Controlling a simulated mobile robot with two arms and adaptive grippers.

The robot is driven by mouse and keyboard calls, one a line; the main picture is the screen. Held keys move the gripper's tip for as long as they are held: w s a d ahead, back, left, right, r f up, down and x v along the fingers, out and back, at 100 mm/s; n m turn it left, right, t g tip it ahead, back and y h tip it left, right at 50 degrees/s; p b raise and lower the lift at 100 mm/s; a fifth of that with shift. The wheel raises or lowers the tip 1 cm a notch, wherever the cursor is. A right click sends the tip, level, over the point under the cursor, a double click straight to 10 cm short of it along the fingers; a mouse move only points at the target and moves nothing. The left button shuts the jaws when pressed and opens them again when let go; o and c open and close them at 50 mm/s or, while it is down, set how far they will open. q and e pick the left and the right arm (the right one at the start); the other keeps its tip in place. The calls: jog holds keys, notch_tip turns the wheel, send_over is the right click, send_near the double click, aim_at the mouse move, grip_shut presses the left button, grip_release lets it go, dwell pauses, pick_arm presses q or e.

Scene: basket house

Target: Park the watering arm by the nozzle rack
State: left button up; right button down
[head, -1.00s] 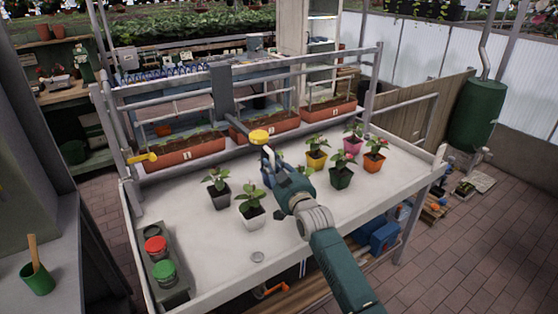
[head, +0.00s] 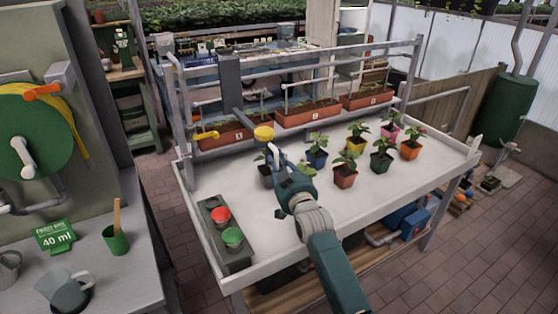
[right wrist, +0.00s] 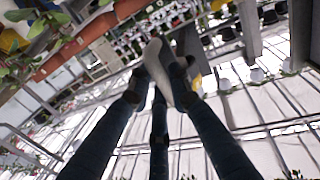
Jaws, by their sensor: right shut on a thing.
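The watering arm has a grey upright (head: 230,82) on the rails over the bench and a boom ending in a yellow head (head: 263,133). A pale handle (head: 275,152) hangs under the head. My right gripper (head: 278,168) is shut on this handle; in the right wrist view its fingers (right wrist: 160,75) close around a pale grey piece. The grey rack (head: 212,214) with a red nozzle (head: 221,215) and a green nozzle (head: 233,237) lies along the bench's left edge, left of and nearer than the gripper. My left gripper is not in view.
Several potted plants, including a blue pot (head: 317,159) and a terracotta pot (head: 345,179), stand right of the gripper. A dark pot (head: 265,174) is partly hidden behind it. Planters (head: 308,115) line the back. The white bench top (head: 275,240) is bare near the front.

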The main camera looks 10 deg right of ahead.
jog(key=shift+a+f, duration=0.15)
jog(key=shift+a, duration=0.1)
jog(key=c, duration=1.7)
grip_release()
jog(key=shift+s, duration=0.15)
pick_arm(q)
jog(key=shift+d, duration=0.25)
pick_arm(e)
jog(key=shift+o, duration=0.2)
jog(key=shift+a, duration=0.1)
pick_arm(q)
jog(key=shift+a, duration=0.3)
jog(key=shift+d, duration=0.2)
pick_arm(e)
jog(key=s+d, duration=0.2)
jog(key=s, duration=0.9)
jog(key=shift+s, duration=0.4)
